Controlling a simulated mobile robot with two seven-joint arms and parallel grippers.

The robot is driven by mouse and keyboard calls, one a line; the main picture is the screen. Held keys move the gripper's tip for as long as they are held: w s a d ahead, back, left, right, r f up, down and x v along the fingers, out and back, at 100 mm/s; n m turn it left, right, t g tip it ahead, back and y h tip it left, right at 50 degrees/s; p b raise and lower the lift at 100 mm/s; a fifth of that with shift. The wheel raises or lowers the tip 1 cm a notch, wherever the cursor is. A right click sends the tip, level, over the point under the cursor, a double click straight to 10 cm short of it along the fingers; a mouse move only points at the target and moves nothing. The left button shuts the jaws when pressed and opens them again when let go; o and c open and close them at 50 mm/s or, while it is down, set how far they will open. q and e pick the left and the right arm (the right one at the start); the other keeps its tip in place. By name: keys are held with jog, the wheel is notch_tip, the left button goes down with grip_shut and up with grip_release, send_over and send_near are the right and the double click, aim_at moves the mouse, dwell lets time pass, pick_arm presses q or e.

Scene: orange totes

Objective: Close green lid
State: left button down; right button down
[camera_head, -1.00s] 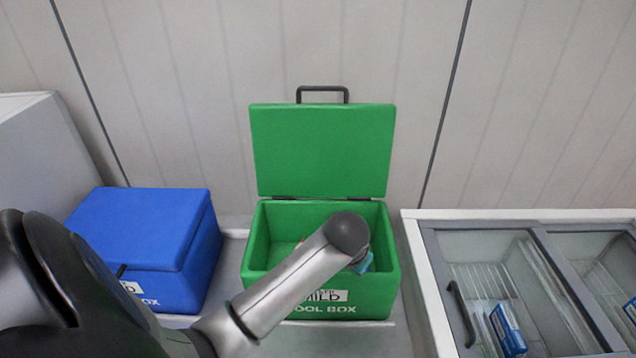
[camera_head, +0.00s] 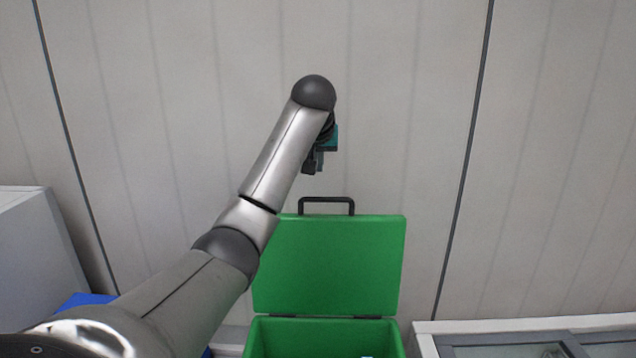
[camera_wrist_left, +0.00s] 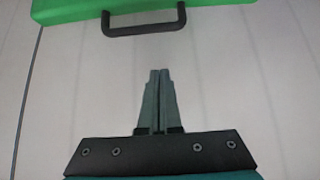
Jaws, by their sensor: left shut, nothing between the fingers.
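The green lid (camera_head: 335,268) stands open and upright behind the green box (camera_head: 325,338), with a black handle (camera_head: 327,206) on its top edge. The box is cut off by the bottom of the head view. My left gripper (camera_head: 310,170) is above the handle and apart from it, with its fingers pointing down. In the left wrist view my left gripper (camera_wrist_left: 160,75) is shut and empty. The handle (camera_wrist_left: 145,27) and the edge of the lid (camera_wrist_left: 70,8) show there beyond the fingertips. My right gripper is in neither view.
A blue box (camera_head: 88,299) shows partly at lower left, mostly hidden by my left arm. A grey-white cabinet (camera_head: 38,240) stands at far left. A glass-topped unit with a white frame (camera_head: 520,324) is at lower right. The panelled wall is behind.

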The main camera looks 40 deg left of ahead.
pick_arm(q)
jog(key=shift+w+a+f+p, duration=0.35)
jog(key=shift+f+p, duration=0.25)
jog(key=shift+f, duration=0.65)
jog(key=shift+w+a+f+p, duration=0.25)
jog(key=shift+w+f+p, duration=0.25)
jog(key=shift+f, duration=0.7)
jog(key=shift+w+a+f+p, duration=0.3)
jog(key=shift+f+p, duration=0.35)
jog(key=shift+f, duration=0.6)
jog(key=shift+s+d, duration=0.1)
jog(key=shift+s, duration=0.05)
jog(key=shift+f, duration=0.1)
